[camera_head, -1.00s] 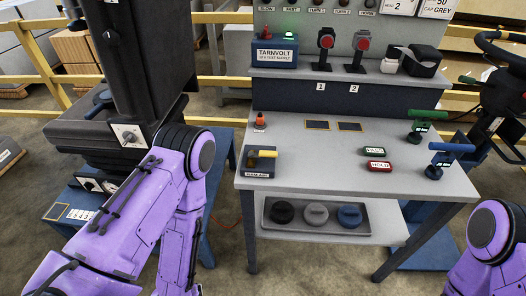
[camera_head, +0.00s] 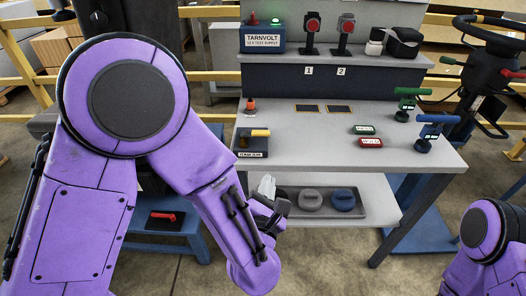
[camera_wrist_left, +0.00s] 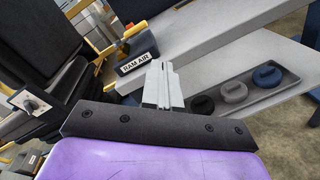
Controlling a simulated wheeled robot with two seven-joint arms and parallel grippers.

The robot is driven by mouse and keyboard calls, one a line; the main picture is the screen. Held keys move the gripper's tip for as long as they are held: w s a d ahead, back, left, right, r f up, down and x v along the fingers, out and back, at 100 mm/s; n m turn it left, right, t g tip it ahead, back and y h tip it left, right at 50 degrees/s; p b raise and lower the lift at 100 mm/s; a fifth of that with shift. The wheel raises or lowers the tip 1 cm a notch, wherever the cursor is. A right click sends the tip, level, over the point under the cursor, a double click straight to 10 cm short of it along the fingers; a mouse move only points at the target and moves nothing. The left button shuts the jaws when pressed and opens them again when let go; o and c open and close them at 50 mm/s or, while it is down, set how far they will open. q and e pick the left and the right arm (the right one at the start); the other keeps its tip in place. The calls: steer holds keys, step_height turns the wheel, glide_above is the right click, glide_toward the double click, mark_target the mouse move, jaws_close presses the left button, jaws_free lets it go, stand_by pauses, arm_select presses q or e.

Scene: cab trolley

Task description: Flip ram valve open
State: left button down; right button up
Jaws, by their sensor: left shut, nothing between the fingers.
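The ram valve is a dark box (camera_head: 251,146) labelled RAM AIR at the table's front left corner. Its yellow lever (camera_head: 260,133) lies flat, pointing right in the head view. In the left wrist view the box (camera_wrist_left: 143,46) is beyond the fingertips, with the yellow lever (camera_wrist_left: 135,29) at its top left. My left gripper (camera_head: 267,184) is shut and empty, below and in front of the table edge and apart from the valve. Its pale fingers (camera_wrist_left: 163,68) point up toward the label in the wrist view. My right gripper is out of view; only part of that arm shows.
A lower shelf holds a grey tray (camera_head: 362,214) of round lids just right of my left gripper. The table edge (camera_head: 340,167) lies above it. A red-handled device (camera_head: 164,217) rests on the blue stand (camera_head: 150,248). Green and blue handles stand at the table's right.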

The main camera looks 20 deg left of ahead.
mark_target(261, 135)
arm_select(q)
steer(key=n, duration=0.3)
steer(key=a+r+n+y, duration=0.1)
steer(key=n, duration=0.2)
steer(key=s+n+y, duration=0.1)
steer(key=n, duration=0.1)
steer(key=shift+a+r+n, duration=0.25)
steer(key=shift+r+n, duration=0.05)
steer(key=shift+n, duration=0.1)
steer(key=shift+w, duration=0.1)
steer(key=p+x, duration=0.2)
steer(key=x, duration=1.2)
steer(key=shift+a+r, duration=0.15)
